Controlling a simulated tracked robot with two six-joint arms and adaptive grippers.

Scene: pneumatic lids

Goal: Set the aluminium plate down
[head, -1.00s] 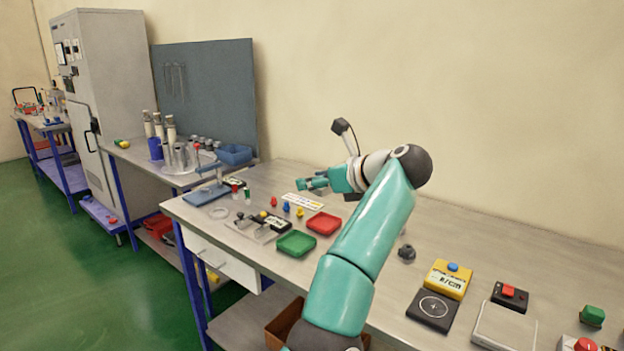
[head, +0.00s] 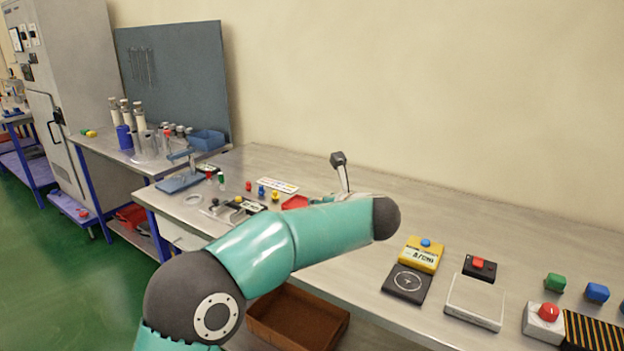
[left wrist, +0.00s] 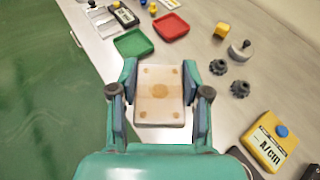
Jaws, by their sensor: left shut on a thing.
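The aluminium plate (left wrist: 160,112) is in the left wrist view, a pale squarish plate with a tan round spot in the middle and small marks near its corners. My left gripper (left wrist: 160,88) is shut on it, with one finger at each side edge. The plate is over the steel bench near its front edge; I cannot tell its height above the bench top. In the head view my left arm hides the gripper and the plate. My right gripper is not in view.
A green tray (left wrist: 133,42) and a red tray (left wrist: 171,26) lie beyond the plate. Dark gears (left wrist: 240,89) and a yellow meter (left wrist: 268,142) are to the right. In the head view, a black pad (head: 407,284) and a white plate (head: 474,302) stand on the bench.

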